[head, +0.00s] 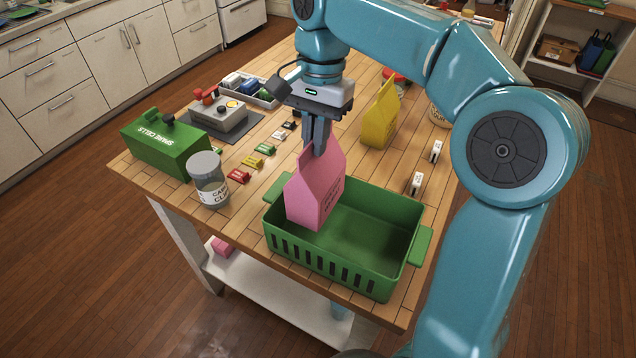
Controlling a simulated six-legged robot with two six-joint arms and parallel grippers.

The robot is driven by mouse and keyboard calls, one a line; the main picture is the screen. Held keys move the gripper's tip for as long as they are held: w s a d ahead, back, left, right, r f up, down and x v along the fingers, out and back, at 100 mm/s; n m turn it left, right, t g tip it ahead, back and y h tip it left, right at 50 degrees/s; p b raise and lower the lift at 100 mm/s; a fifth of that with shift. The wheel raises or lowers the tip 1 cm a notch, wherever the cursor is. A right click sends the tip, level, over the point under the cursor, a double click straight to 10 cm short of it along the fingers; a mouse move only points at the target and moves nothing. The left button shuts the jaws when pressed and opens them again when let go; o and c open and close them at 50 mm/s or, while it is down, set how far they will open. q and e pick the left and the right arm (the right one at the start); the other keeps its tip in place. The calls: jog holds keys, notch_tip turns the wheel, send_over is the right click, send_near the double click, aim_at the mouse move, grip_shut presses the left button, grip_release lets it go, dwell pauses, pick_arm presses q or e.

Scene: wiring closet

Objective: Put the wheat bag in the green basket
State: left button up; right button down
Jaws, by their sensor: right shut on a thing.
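My right gripper (318,150) is shut on the top of a pink bag (315,193) and holds it upright. The bag is at the left end of the green basket (330,266), over or inside its opening. I cannot tell whether its bottom touches the basket floor. The rest of the basket looks empty. A yellow bag (379,118) stands on the table behind the basket. The print on both bags is too small to read, so I cannot tell which is wheat. My left gripper is not in view.
On the wooden table, a grey-lidded jar (208,180) stands left of the basket, near a green box (166,146). Several small coloured blocks (252,162) lie behind the jar. A grey device (218,116) is farther back.

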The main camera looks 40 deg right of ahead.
aim_at(316, 172)
notch_tip(316, 172, down, 8)
jog(key=shift+f+b, duration=0.15)
jog(key=shift+b, duration=0.2)
jog(key=shift+w+d+f, duration=0.1)
jog(key=shift+w+f, duration=0.05)
jog(key=shift+f, duration=0.3)
jog(key=c, duration=1.7)
grip_release()
jog(key=shift+f, duration=0.15)
jog(key=o, duration=0.5)
